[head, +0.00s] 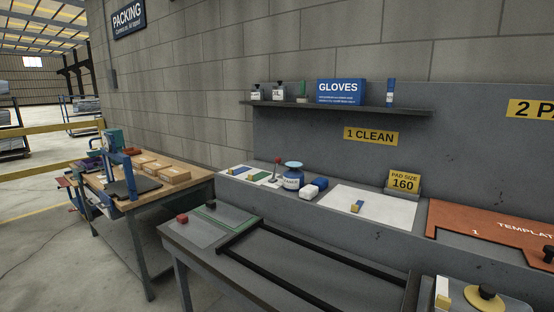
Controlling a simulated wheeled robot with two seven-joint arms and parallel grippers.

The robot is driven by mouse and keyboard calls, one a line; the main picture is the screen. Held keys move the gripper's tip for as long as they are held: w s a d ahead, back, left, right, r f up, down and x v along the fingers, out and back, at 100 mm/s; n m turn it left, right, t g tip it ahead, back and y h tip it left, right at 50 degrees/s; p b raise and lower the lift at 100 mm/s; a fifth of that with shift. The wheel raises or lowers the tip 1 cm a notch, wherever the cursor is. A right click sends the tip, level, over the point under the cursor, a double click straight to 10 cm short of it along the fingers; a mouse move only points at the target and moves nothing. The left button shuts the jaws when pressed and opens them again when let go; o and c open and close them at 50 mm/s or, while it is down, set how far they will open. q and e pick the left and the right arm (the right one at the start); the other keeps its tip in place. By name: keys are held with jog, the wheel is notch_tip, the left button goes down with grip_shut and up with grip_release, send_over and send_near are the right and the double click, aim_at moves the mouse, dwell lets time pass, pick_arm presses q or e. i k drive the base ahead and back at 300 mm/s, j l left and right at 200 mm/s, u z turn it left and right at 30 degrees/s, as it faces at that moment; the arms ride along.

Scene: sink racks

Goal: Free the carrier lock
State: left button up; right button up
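No part in view is labelled as a carrier lock, and I cannot tell for certain which one it is. At the bottom right, a grey plate (457,296) is cut off by the picture's lower edge. It bears a yellow disc (484,302) with a black knob (487,291) on top, and an upright white-and-yellow block (442,293) beside it. Black rails (300,248) run along the grey bench to the left of this plate. Neither of my grippers is in view.
A red knob (182,218) and a dark knob (210,204) stand on the bench's left end. A packing table (190,190) with boxes stands left.

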aim_at(278, 159)
jog(key=j+z, duration=0.1)
jog(key=z, duration=0.4)
jog(key=j+z, duration=0.1)
jog(key=z, duration=0.4)
jog(key=j+z, duration=0.1)
jog(key=z, duration=0.35)
jog(key=j+z, duration=0.15)
jog(key=z, duration=0.35)
jog(key=k+j+z, duration=0.15)
jog(key=j+z, duration=0.3)
jog(key=k+j+z, duration=0.25)
jog(key=j+z, duration=0.25)
jog(key=k+j+z, duration=0.25)
jog(key=z, duration=0.2)
jog(key=k+j+z, duration=0.25)
jog(key=z, duration=0.25)
jog(key=k+j+z, duration=0.15)
jog(key=k, duration=0.65)
jog(key=k+j+z, duration=0.15)
jog(key=k, duration=0.65)
